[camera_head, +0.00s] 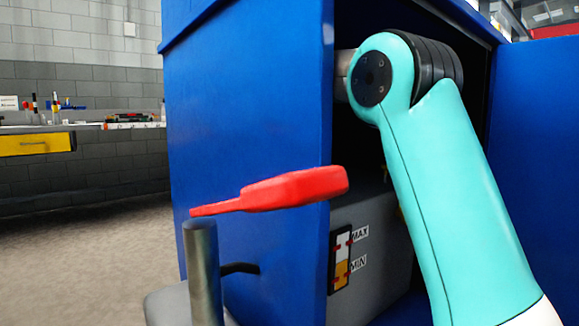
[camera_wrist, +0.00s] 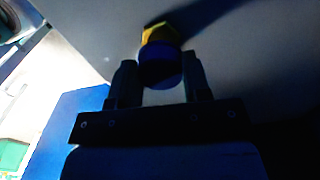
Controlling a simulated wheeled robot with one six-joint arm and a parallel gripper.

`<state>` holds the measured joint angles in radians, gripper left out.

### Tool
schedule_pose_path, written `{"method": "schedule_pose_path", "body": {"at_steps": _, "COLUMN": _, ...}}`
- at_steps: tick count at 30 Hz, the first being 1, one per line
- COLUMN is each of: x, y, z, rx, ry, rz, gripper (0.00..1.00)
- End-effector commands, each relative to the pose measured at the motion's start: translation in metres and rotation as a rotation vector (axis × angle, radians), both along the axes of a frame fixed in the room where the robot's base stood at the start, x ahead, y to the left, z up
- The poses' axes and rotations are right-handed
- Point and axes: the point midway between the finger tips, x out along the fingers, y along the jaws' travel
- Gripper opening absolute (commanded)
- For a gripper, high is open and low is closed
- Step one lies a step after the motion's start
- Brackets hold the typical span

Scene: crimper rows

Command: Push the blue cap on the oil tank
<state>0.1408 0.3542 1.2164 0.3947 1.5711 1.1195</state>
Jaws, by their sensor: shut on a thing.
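The blue cap (camera_wrist: 161,74) shows dark in the wrist view, between the two fingers of my gripper (camera_wrist: 160,68). My gripper is shut on it. A yellow fitting (camera_wrist: 160,34) sits just beyond the cap against a grey surface. In the head view the grey oil tank (camera_head: 380,236) stands inside the blue cabinet, with a level gauge (camera_head: 341,258) marked MAX and MIN on its front. My arm reaches into the cabinet there, and my gripper and the cap are hidden in that view.
The blue cabinet wall (camera_head: 250,110) stands left of my arm, and a blue panel (camera_head: 540,140) is at the right. A red handle (camera_head: 290,190) on a metal post (camera_head: 203,275) stands in front. A workbench with a yellow drawer (camera_head: 38,144) is far left beyond open floor.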

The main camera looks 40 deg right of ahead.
Motion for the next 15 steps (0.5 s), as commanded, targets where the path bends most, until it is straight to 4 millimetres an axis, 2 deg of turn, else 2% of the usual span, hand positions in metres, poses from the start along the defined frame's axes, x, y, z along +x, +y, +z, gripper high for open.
{"method": "schedule_pose_path", "body": {"at_steps": 15, "x": 0.000, "y": 0.000, "z": -0.011, "rx": 0.000, "ry": 0.000, "rz": 0.000, "gripper": 0.23}}
